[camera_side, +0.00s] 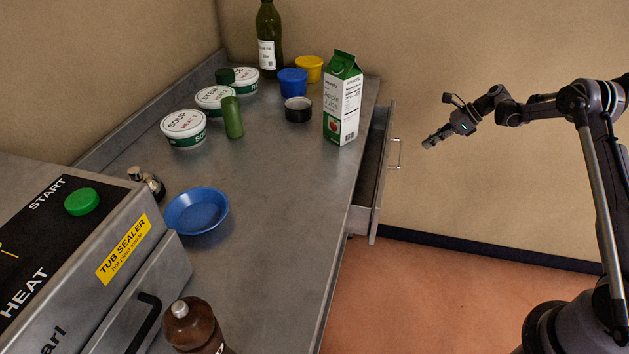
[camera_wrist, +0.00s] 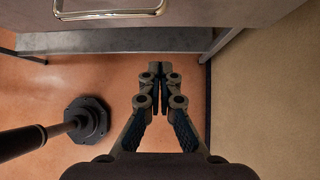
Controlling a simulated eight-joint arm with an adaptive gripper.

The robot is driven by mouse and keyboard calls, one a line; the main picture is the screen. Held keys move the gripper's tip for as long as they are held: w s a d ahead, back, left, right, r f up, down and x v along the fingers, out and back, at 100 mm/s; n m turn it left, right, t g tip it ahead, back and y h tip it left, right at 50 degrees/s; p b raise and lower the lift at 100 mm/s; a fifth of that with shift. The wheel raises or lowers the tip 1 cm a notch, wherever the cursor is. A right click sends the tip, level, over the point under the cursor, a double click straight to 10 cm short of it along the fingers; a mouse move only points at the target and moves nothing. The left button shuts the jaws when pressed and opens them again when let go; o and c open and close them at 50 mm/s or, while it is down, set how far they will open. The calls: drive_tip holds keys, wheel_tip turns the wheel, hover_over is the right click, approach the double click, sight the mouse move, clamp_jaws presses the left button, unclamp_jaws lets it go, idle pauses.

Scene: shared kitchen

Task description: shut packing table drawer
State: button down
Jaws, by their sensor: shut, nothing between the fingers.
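The packing table (camera_side: 270,200) has a grey drawer (camera_side: 382,185) at its far right side. The drawer stands open, pulled out toward my arm, and its inside shows as a dark gap beside the tabletop. A metal bar handle (camera_side: 396,153) is on its front. My gripper (camera_side: 428,143) is to the right of the handle, apart from it, with its fingers together and empty. In the wrist view, the drawer front (camera_wrist: 215,10) crosses the top with its handle (camera_wrist: 110,14) at upper left. My shut gripper (camera_wrist: 160,68) points toward the front, right of the handle.
An apple juice carton (camera_side: 343,98), soup tubs (camera_side: 184,128), a blue dish (camera_side: 196,211), bottles and a tub sealer (camera_side: 85,255) stand on the tabletop. A wall is close on the wrist view's right. A dark post with a wide foot (camera_wrist: 88,120) stands on open floor.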

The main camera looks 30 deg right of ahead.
drive_tip(key=s+a+f+t+y, duration=0.1)
drive_tip(key=s+a+t+y, duration=0.35)
drive_tip(key=s, duration=0.75)
drive_tip(key=r+x, duration=0.1)
drive_tip(key=x, duration=1.3)
drive_tip(key=shift+w+t, duration=0.35)
drive_tip(key=shift+w, duration=0.05)
drive_tip(key=shift+a, duration=0.1)
hover_over(364, 181)
drive_tip(key=shift+r, duration=0.1)
